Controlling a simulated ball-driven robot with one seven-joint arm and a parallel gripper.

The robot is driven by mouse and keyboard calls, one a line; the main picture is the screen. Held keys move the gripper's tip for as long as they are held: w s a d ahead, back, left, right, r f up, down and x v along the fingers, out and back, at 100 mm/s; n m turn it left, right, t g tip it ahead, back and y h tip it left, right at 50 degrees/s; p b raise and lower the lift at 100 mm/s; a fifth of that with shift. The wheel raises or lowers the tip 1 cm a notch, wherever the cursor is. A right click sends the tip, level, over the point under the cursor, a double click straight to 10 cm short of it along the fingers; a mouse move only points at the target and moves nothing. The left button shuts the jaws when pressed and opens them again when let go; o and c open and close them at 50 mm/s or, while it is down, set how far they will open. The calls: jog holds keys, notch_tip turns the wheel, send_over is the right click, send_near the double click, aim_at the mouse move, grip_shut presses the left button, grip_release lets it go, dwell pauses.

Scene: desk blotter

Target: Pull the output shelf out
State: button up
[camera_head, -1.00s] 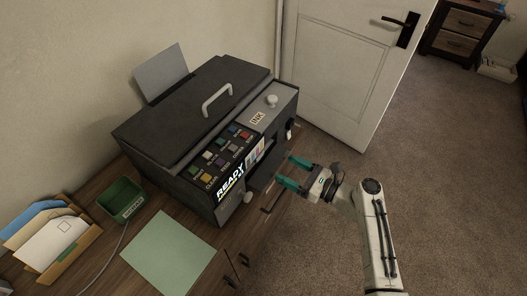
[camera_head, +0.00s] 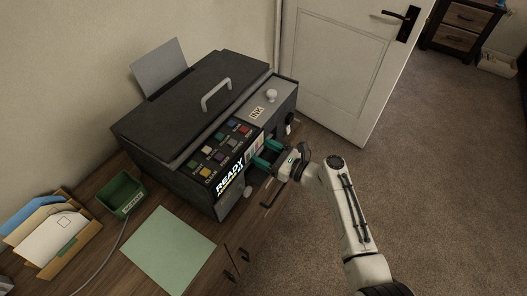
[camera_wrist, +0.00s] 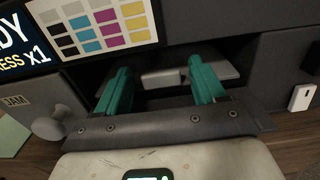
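A dark printer (camera_head: 200,110) stands on the wooden desk, with an open slot low in its front. In the wrist view a light grey piece (camera_wrist: 162,79), which looks like the front of the output shelf, sits inside the slot. My gripper (camera_head: 267,154) has teal fingers, and they reach into the slot. In the wrist view my gripper (camera_wrist: 160,72) is open, with one finger on each side of the grey piece. A gap shows beside each finger, and I cannot tell whether either touches it. The rest of the shelf is hidden inside the printer.
A JAM-labelled panel with a grey knob (camera_wrist: 57,124) is left of the slot. A white switch (camera_wrist: 301,97) is to the right. A green sheet (camera_head: 168,248), green box (camera_head: 121,194) and paper holder (camera_head: 51,232) occupy the desk's left. Carpeted floor is clear at right.

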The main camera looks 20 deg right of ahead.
grip_shut()
dwell(0.4)
jog(key=shift+d, duration=0.1)
jog(key=p+v, duration=0.5)
jog(key=v, duration=1.3)
jog(key=shift+s+p, duration=0.15)
jog(key=shift+p, duration=0.15)
jog(key=shift+o, duration=0.5)
grip_release()
jog(key=shift+d, duration=0.1)
